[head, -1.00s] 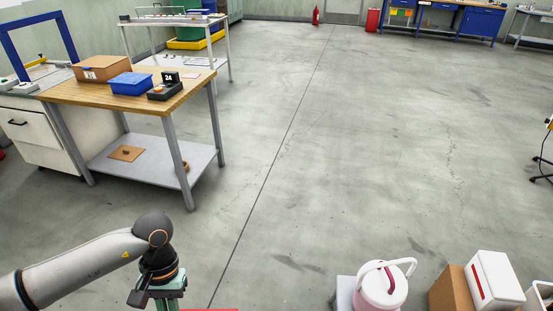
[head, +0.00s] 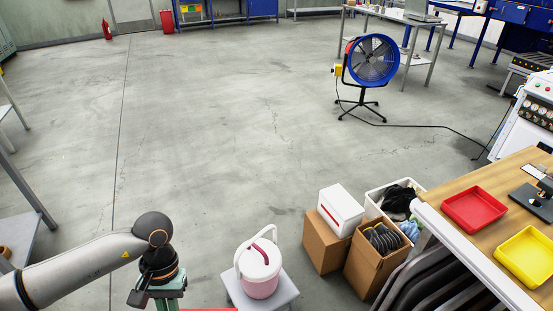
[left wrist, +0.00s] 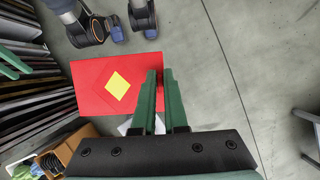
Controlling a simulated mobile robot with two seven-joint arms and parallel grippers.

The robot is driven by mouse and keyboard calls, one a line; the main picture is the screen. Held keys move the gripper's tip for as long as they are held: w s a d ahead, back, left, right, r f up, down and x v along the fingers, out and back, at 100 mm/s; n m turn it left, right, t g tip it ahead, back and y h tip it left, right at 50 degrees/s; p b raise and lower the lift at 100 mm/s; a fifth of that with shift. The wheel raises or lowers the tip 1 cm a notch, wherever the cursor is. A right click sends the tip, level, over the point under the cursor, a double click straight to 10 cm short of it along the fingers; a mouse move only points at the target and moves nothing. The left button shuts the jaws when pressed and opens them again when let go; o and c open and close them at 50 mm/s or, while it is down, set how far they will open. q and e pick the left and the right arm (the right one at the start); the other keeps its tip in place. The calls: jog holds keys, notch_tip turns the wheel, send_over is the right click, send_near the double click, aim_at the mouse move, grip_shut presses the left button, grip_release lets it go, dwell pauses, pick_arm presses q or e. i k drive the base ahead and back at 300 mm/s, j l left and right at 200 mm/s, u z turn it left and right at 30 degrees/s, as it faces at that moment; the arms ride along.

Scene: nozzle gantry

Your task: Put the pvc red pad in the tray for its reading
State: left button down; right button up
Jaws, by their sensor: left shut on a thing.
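The red pad (left wrist: 88,92) shows in the left wrist view as a flat red square with a yellow diamond (left wrist: 117,85) on it. My left gripper (left wrist: 162,76) is shut at the pad's right edge; the exact grip is hidden behind the fingers. In the head view my left gripper (head: 156,298) hangs at the bottom left, and only a red strip of the pad (head: 210,309) shows beside it. A red tray (head: 473,209) and a yellow tray (head: 525,256) lie on the wooden table at right. A dark device (head: 532,201) stands by them, its reading not legible. My right gripper is not in view.
A pink-and-white cooler (head: 260,270) on a grey stool stands ahead. Cardboard boxes (head: 325,243) and a white bin crowd the wooden table's (head: 456,224) left side, with dark panels under it. A blue fan (head: 372,62) trails a cable. The middle floor is clear.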

aim_at(471, 210)
jog(key=z, duration=1.3)
